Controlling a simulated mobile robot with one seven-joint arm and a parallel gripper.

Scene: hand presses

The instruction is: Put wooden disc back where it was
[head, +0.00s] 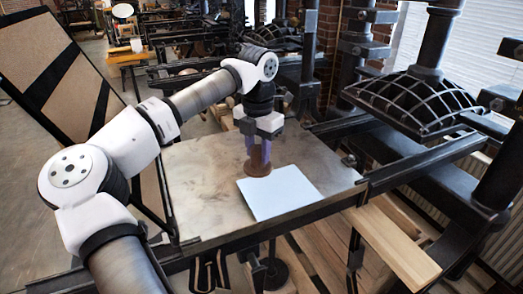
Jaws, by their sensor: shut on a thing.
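The wooden disc (257,167) is brown and round. It is at my gripper's fingertips, near the upper left corner of a pale blue sheet (285,196) on the grey metal table (200,200). My gripper (258,153) points down and is shut on the disc. The fingers hide part of the disc's upper side. I cannot tell whether the disc touches the table or the sheet, or is held just above them.
A black hand press with a ribbed platen (418,100) stands at the right. A light wooden plank (395,240) lies at the lower right. The table's left part is clear.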

